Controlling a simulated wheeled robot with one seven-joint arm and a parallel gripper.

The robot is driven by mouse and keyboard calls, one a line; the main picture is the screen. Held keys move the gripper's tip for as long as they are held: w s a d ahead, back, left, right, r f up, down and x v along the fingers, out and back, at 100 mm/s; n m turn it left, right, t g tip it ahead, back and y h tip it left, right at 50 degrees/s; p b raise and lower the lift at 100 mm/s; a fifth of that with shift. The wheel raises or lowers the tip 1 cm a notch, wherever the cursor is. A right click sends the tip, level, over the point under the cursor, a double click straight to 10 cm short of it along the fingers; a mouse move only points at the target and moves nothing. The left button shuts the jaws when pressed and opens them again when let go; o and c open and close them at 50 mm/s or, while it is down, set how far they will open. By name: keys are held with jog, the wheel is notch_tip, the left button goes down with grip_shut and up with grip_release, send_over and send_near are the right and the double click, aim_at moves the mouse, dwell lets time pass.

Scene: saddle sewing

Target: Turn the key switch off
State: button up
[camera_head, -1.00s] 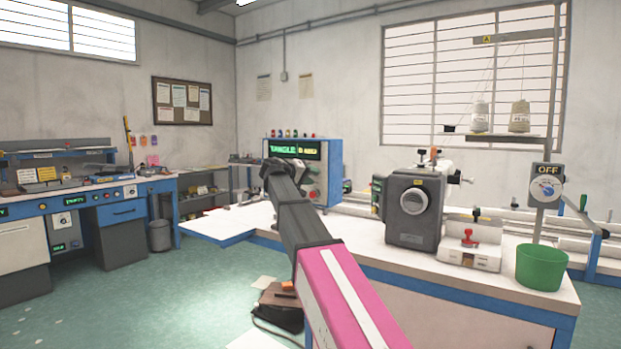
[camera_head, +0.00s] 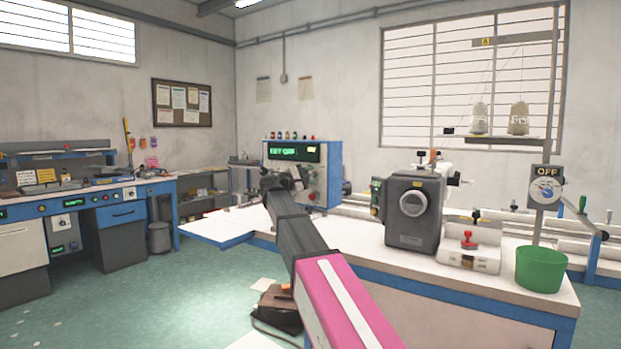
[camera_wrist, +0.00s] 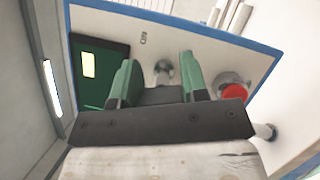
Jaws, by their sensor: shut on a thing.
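The control box (camera_head: 333,185) is blue-framed with a pale front, and its green display (camera_head: 292,152) seems to read "KEY OFF". In the wrist view the key switch (camera_wrist: 163,70) is a small grey round part on the pale panel, with "ON" printed near it. My gripper (camera_wrist: 158,64) has its green fingers on either side of the key switch and is shut on its key. The exact contact is hard to see. In the head view my arm reaches the box front and hides the key and the fingertips.
A red button (camera_wrist: 235,91) sits on the panel just right of my fingers. The dark display (camera_wrist: 98,68) is at the left. A grey machine (camera_head: 413,210) and a green bin (camera_head: 541,268) stand on the bench to the right.

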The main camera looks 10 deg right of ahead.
jog(key=shift+r+n+t, duration=0.1)
jog(key=shift+n+t, duration=0.9)
jog(key=shift+n, duration=1.6)
jog(key=shift+a, duration=0.1)
jog(key=o, duration=0.9)
jog(key=shift+h, duration=0.3)
jog(key=v, duration=1)
jog(key=shift+s+a, duration=0.2)
jog(key=shift+a, duration=0.1)
